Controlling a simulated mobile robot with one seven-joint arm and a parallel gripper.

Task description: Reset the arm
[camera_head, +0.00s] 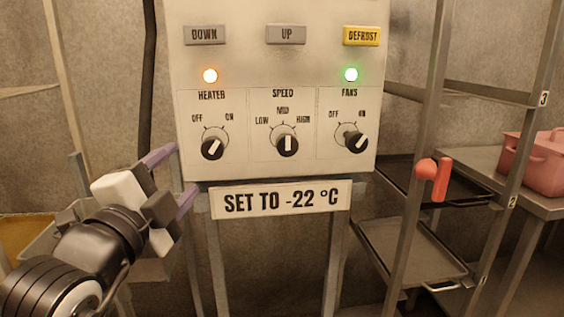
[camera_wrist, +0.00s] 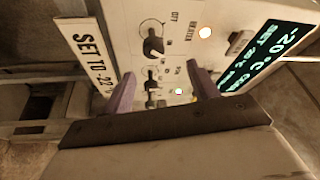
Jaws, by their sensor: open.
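My gripper (camera_head: 184,172) is at the left of the control panel (camera_head: 278,170) in the head view, with its two purple fingers apart and nothing between them. The fingertips are near the panel's lower left edge, left of the heater knob (camera_head: 213,147). In the wrist view, my open gripper (camera_wrist: 165,84) faces the panel, tilted in the picture, with knobs showing beyond and between the fingers. I cannot see any finger touching the panel.
The speed knob (camera_head: 287,145) points to MID; the fans knob (camera_head: 356,141) is turned toward ON. The heater lamp (camera_head: 210,75) glows orange, the fans lamp (camera_head: 351,74) green. A sign (camera_head: 281,200) hangs below.

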